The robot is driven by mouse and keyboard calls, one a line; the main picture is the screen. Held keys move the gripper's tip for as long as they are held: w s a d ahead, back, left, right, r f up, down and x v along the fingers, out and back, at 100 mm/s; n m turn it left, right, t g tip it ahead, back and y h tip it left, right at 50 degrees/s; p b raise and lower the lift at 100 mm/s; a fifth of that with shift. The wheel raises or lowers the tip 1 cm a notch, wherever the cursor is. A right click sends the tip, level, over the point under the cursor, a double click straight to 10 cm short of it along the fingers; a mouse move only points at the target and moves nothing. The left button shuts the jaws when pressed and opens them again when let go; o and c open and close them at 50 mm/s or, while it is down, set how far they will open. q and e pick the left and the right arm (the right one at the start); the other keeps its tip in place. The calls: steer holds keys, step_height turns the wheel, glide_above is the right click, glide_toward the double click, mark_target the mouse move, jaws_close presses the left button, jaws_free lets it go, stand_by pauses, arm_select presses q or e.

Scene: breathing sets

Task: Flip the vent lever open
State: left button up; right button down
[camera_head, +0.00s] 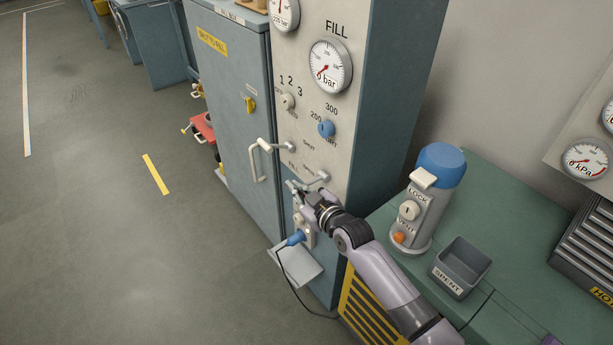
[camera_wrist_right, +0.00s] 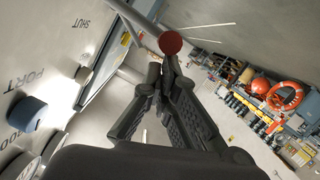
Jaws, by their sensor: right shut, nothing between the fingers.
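Two levers stick out from the light panel (camera_head: 312,110) of the tall cabinet in the head view. The upper lever (camera_head: 265,145) has a cream grip and points left. The lower lever (camera_head: 323,177) also points left, with its outer end close to my right gripper (camera_head: 302,192); I cannot read its label surely. In the right wrist view, a round red knob (camera_wrist_right: 170,43) shows just beyond the fingertips of my right gripper (camera_wrist_right: 162,68). The fingers are shut and empty; whether they touch the lever is unclear. My left gripper is not in view.
A blue plug (camera_head: 295,239) with a black cable sits below my right gripper, above a small shelf (camera_head: 297,267). On the green bench stand a blue-capped canister (camera_head: 430,195) and a grey SPENT bin (camera_head: 460,268). The floor at left is open.

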step_height(320, 180, down, 7)
steer(key=n+t+h+b, duration=0.1)
steer(key=n+b, duration=0.3)
steer(key=shift+a, duration=0.15)
steer(key=shift+r, duration=0.25)
stand_by(0.4)
